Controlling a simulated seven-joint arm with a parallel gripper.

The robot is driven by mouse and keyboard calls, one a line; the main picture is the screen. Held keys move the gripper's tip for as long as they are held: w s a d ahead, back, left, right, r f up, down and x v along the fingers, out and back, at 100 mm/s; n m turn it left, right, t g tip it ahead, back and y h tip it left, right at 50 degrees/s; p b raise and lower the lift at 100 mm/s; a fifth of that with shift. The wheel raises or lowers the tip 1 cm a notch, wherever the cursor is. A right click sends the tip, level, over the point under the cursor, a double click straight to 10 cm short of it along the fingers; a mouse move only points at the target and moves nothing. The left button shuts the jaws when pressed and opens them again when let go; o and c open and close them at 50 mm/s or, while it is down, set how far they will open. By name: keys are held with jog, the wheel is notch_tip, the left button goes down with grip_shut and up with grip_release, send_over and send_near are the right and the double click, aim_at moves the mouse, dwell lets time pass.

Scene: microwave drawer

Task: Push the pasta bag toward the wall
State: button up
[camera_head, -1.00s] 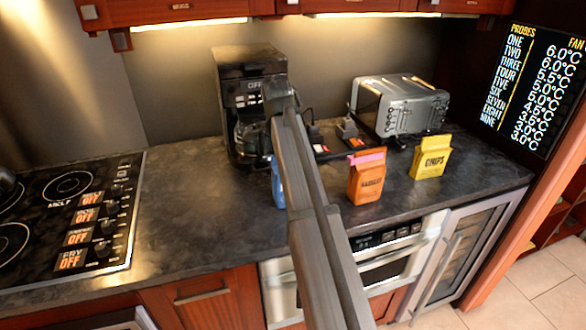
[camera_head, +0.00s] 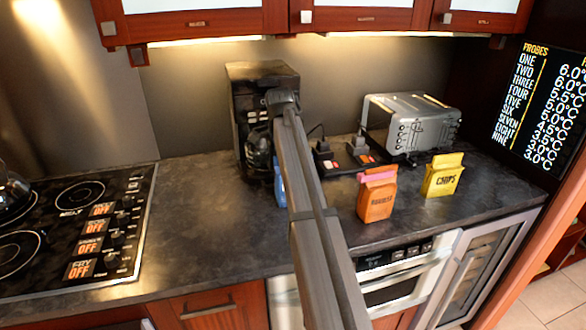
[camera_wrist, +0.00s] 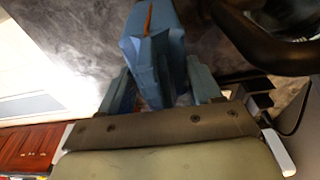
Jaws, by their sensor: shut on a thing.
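A blue bag (camera_head: 281,185) stands on the dark counter in front of the coffee maker (camera_head: 262,115). In the head view only a narrow strip of it shows beside my arm, and its label is hidden. In the wrist view the blue bag (camera_wrist: 150,50), with an orange stripe at its top, sits between the two blue fingers of my gripper (camera_wrist: 162,82), which is shut on it. In the head view my forearm hides the gripper. The grey back wall (camera_head: 330,85) rises behind the counter.
An orange bag (camera_head: 377,197) and a yellow chips bag (camera_head: 443,176) stand to the right. A cooktop (camera_head: 75,225) is at left. The counter between cooktop and coffee maker is clear.

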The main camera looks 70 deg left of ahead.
jog(key=o, duration=1.5)
jog(key=shift+o, duration=0.2)
jog(key=r, duration=0.4)
jog(key=s+r, duration=0.1)
jog(key=r, duration=0.4)
jog(key=s+r, duration=0.1)
jog(key=r, duration=0.3)
jog(key=shift+r, duration=0.3)
